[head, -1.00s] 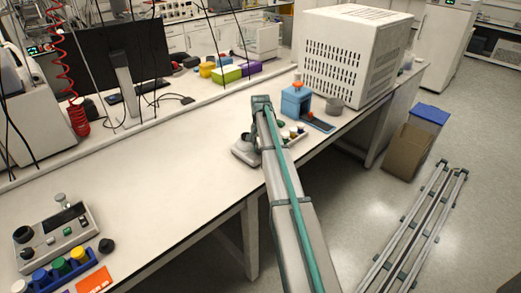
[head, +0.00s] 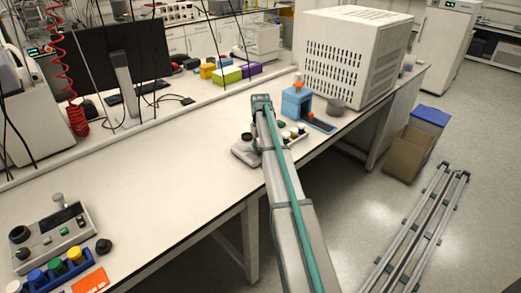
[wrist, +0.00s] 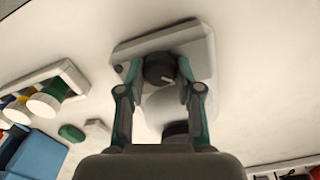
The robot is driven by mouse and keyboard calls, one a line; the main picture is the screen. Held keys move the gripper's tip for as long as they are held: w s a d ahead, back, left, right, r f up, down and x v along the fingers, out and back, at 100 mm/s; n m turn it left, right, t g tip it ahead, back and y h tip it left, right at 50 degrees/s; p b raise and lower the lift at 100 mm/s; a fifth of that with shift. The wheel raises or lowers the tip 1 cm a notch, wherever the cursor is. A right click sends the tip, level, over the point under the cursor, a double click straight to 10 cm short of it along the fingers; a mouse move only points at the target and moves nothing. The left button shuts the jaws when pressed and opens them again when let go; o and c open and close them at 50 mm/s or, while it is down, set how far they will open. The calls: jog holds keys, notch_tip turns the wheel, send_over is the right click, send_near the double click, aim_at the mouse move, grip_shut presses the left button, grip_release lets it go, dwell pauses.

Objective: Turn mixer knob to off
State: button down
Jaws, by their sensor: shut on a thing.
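The mixer (wrist: 205,50) is a pale, flat unit with a black knob (wrist: 159,68) that carries a white pointer line. In the wrist view my gripper (wrist: 157,72) has one finger on each side of this knob and is shut on it. The pointer line points toward the right finger. A second dark round part (wrist: 175,129) shows nearer the gripper's palm, partly hidden by it. In the head view the mixer (head: 243,152) stands on the bench, partly behind my arm, and my gripper is hidden there.
A rack with coloured caps (wrist: 47,100) and a blue block (wrist: 30,152) are beside the mixer. A similar control unit (head: 50,238) stands at the front left of the bench. A large white vented box (head: 352,58) is at the back right. The bench middle is clear.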

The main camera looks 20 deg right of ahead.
aim_at(260, 149)
jog(key=shift+n, duration=1.3)
jog(key=c, duration=1.1)
grip_release()
jog(key=shift+o, duration=0.2)
jog(key=shift+r, duration=0.1)
notch_tip(260, 149, up, 12)
